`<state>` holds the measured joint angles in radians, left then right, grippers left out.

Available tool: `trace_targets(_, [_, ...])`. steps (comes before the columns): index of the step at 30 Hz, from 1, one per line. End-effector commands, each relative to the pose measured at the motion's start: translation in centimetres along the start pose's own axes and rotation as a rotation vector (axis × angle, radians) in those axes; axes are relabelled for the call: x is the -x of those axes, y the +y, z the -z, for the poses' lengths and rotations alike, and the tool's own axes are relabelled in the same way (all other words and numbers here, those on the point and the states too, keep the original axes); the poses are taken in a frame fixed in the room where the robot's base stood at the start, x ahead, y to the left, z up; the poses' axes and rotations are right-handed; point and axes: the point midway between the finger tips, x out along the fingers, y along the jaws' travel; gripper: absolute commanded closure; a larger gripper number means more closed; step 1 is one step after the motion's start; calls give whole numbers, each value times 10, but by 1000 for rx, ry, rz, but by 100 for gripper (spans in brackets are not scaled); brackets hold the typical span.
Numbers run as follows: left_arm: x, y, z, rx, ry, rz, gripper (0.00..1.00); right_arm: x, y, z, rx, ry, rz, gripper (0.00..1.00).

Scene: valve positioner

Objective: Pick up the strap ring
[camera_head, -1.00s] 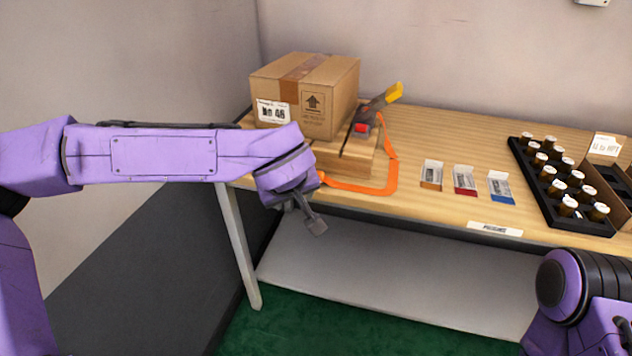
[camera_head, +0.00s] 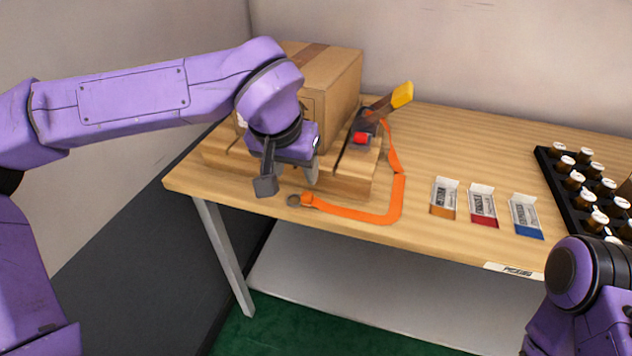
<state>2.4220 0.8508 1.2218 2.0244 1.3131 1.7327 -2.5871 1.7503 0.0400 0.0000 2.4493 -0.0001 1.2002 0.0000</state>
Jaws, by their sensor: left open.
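The strap ring (camera_head: 294,200) is a small dark grey ring at the left end of an orange strap (camera_head: 352,213), lying on the table near its front edge. The strap runs right, then back up to a dark ratchet buckle (camera_head: 367,127) with a red part and a yellow-tipped handle, on a wooden pallet. My left gripper (camera_head: 288,182) points down just above and left of the ring, with its two grey fingers spread apart and nothing between them. Of my right arm, only a dark and purple part shows at the lower right; its gripper is out of view.
A cardboard box (camera_head: 335,85) stands on the wooden pallet (camera_head: 345,186) behind my left gripper. Three small open boxes (camera_head: 482,206) and a black tray of bottles (camera_head: 566,190) stand to the right. The wooden table (camera_head: 450,150) is clear between strap and boxes.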

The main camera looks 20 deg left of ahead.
Motion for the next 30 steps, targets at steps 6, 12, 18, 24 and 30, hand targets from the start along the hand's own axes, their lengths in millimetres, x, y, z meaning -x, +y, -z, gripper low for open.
trace_targets(6, [-36,6,0,-12,-5,-4,45,-5,0,-3,0,-1,-1,57])
trace_targets(12, [-62,10,2,-19,-3,-7,45,-8,0,-4,0,-1,-1,57])
trace_targets(18, [-98,13,3,-16,-4,-7,45,-12,-1,-5,0,-1,-1,57])
trace_targets(24, [-107,12,4,-15,0,-6,45,-12,-1,-5,0,-1,-1,57])
trace_targets(30, [-106,11,4,-14,0,-6,74,-12,-1,-5,0,-1,-1,57])
